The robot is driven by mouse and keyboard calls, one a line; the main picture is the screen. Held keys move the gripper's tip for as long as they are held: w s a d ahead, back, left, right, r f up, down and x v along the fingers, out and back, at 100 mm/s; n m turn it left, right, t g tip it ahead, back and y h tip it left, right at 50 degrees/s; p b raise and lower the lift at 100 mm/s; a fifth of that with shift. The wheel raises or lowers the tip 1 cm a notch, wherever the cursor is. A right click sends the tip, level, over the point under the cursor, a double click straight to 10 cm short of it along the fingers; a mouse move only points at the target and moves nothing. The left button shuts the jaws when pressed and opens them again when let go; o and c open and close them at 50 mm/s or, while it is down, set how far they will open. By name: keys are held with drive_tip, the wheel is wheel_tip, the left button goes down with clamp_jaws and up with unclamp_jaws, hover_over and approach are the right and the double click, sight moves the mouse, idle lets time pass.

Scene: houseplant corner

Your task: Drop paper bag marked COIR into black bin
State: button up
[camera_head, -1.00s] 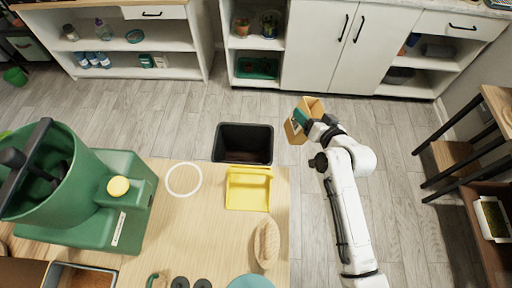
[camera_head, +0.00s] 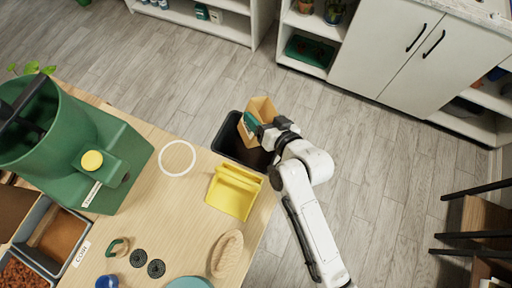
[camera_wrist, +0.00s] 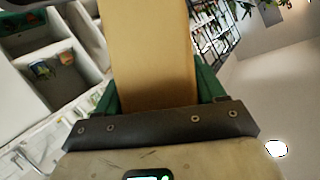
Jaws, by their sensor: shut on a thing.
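A brown paper bag (camera_head: 262,107) is held in my gripper (camera_head: 252,122) in the head view. My gripper is shut on it, and green fingers show on both sides of the bag (camera_wrist: 155,55) in the wrist view. No COIR mark on the bag can be read. The black bin (camera_head: 228,142) stands on the floor beside the table's far edge. The bag appears over the bin's right part and hides some of its opening. I cannot tell the bag's height above the rim.
The wooden table (camera_head: 185,215) holds a yellow scoop-like tray (camera_head: 233,192), a brush (camera_head: 227,253), a white ring (camera_head: 178,142) and a large green machine (camera_head: 75,140). White cabinets (camera_head: 385,50) stand at the back. The floor right of the bin is clear.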

drive_tip(key=shift+f+b, duration=2.15)
drive_tip(key=shift+f, duration=0.8)
drive_tip(key=o, duration=1.4)
drive_tip(key=shift+o, duration=0.2)
drive_tip(key=shift+s, duration=0.1)
drive_tip(key=b+v, duration=0.1)
drive_tip(key=v, duration=0.9)
drive_tip(key=shift+s+d+r+b, duration=0.15)
drive_tip(key=shift+s+d+b, duration=0.1)
drive_tip(key=shift+b, duration=0.1)
